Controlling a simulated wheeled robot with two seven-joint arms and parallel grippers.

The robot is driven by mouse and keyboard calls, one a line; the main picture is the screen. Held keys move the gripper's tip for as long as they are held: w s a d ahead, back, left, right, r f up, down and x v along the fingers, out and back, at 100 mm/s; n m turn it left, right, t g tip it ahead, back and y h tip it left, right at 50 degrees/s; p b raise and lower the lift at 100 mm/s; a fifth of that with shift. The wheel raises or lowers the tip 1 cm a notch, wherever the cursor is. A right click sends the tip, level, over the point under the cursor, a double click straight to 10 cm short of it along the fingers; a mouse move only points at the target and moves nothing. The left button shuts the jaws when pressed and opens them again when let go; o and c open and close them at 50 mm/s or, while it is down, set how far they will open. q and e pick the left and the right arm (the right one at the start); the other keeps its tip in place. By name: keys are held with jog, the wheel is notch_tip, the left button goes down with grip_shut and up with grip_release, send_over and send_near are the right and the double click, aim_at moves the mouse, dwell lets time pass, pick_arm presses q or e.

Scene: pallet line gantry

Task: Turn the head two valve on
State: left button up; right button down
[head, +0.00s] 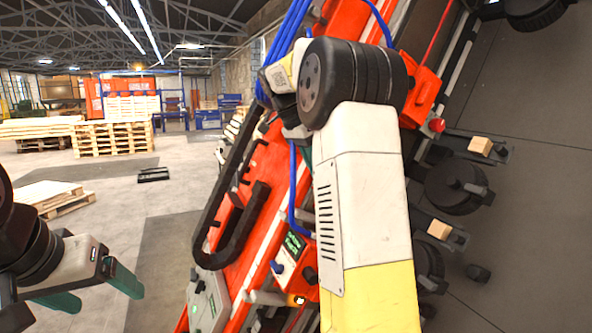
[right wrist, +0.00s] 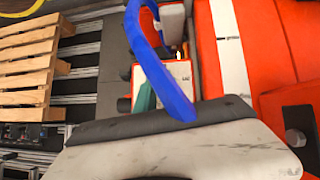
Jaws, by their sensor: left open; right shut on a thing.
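I cannot read which head this belongs to, or tell which part is the head two valve. My left gripper (head: 93,294) is open and empty, its teal fingers apart, away from the panel. My right arm covers the middle of the head view and hides its gripper there. In the right wrist view one teal finger of my right gripper (right wrist: 146,95) shows behind a blue hose. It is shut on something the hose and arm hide.
Blue hoses (head: 291,190) run along the red gantry beam. Black rollers and wooden blocks (head: 480,145) are at right. Wooden pallets (head: 112,139) stand far left, with open floor between.

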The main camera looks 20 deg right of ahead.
jog(key=shift+w+a+f+n+g+h, duration=0.1)
jog(key=shift+w+n+g+h, duration=0.15)
jog(key=shift+n+g, duration=0.6)
jog(key=shift+w+a+n+g+h, duration=0.15)
jog(key=shift+n+g+h, duration=0.1)
jog(key=shift+n+g, duration=0.55)
jog(key=shift+d, duration=0.1)
jog(key=c, duration=1.5)
grip_release()
jog(key=shift+o, duration=0.2)
jog(key=s+a+r, duration=0.2)
jog(key=s+a, duration=0.1)
jog(key=s, duration=0.4)
jog(key=s+a+r, duration=0.3)
jog(key=s+a, duration=0.1)
jog(key=s, duration=0.3)
jog(key=shift+s+a, duration=0.15)
jog(key=shift+a, duration=0.05)
